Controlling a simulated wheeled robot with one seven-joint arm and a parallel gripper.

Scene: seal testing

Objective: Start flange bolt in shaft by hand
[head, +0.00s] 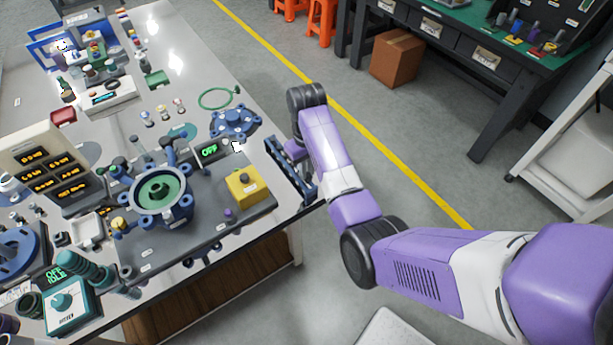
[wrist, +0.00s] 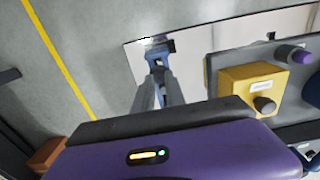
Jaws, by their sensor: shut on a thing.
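My gripper (head: 288,172) is off the right edge of the bench, to the right of the yellow box. In the wrist view my gripper (wrist: 158,80) has its two grey fingers close together on a small blue part (wrist: 154,60). Whether this part is the flange bolt cannot be made out. A blue round housing with a green centre (head: 160,188) sits on the dark fixture plate (head: 205,240). A blue flange with several lobes (head: 234,121) lies behind it, near the right edge. No shaft hole can be told apart for certain.
A yellow box with a dark button (head: 243,188) stands on the plate's right end and shows in the wrist view (wrist: 250,88). A small display reading OFF (head: 209,150) is behind it. A green ring (head: 215,98) lies farther back.

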